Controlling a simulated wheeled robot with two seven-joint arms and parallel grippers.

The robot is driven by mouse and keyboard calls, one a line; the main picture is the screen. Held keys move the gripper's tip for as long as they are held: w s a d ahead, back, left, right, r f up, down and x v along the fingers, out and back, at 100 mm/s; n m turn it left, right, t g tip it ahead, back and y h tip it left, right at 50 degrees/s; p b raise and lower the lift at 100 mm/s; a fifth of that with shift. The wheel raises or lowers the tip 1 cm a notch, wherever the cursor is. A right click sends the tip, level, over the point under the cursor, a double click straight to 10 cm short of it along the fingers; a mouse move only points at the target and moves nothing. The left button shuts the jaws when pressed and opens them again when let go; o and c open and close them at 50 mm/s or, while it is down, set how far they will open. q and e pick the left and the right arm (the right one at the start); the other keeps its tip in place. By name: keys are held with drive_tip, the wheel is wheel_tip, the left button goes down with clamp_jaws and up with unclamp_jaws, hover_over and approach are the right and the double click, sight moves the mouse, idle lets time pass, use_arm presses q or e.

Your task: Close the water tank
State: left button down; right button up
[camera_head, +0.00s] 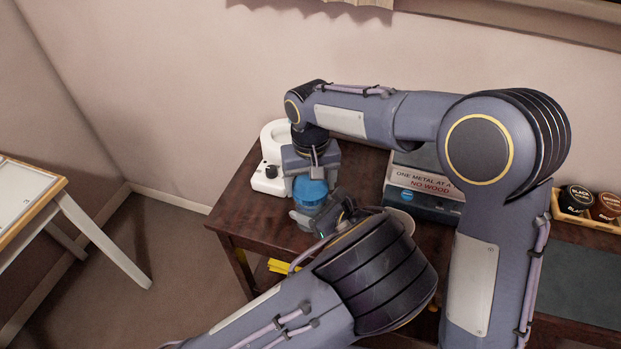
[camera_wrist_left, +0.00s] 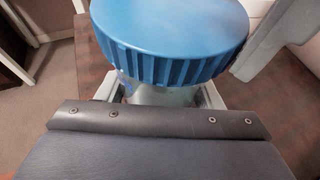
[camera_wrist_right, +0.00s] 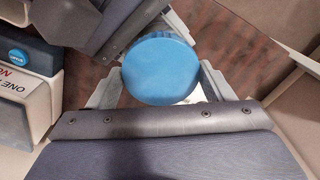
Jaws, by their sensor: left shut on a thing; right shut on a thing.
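The blue cap (camera_head: 310,189) sits on top of the water tank, above the dark wood table. In the right wrist view the cap (camera_wrist_right: 160,68) is a round blue disc between the fingers of my right gripper (camera_wrist_right: 160,84), which comes from above and is shut on it. In the left wrist view the ribbed cap (camera_wrist_left: 170,38) stands over the pale, see-through tank (camera_wrist_left: 160,96). My left gripper (camera_wrist_left: 162,92) is shut on the tank just below the cap. The grippers hide most of the tank, and I cannot tell how tightly the cap sits.
A white appliance (camera_head: 270,170) stands behind and left of the cap on the table (camera_head: 235,205). Stacked books (camera_head: 424,188) lie to the right, with a wooden tray of jars (camera_head: 588,205) farther right. A light side table (camera_head: 25,200) stands at the far left.

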drive_tip(key=o, duration=1.1)
drive_tip(key=shift+r, duration=2.25)
drive_tip(key=shift+r, duration=0.1)
drive_tip(key=shift+c, duration=0.4)
drive_tip(key=r+n, duration=0.1)
drive_tip(key=n, duration=0.1)
drive_tip(key=shift+r+n, duration=0.1)
drive_tip(key=shift+n, duration=0.3)
wheel_tip(320, 180, up, 2)
drive_tip(key=n, duration=0.4)
drive_tip(key=shift+n, duration=0.4)
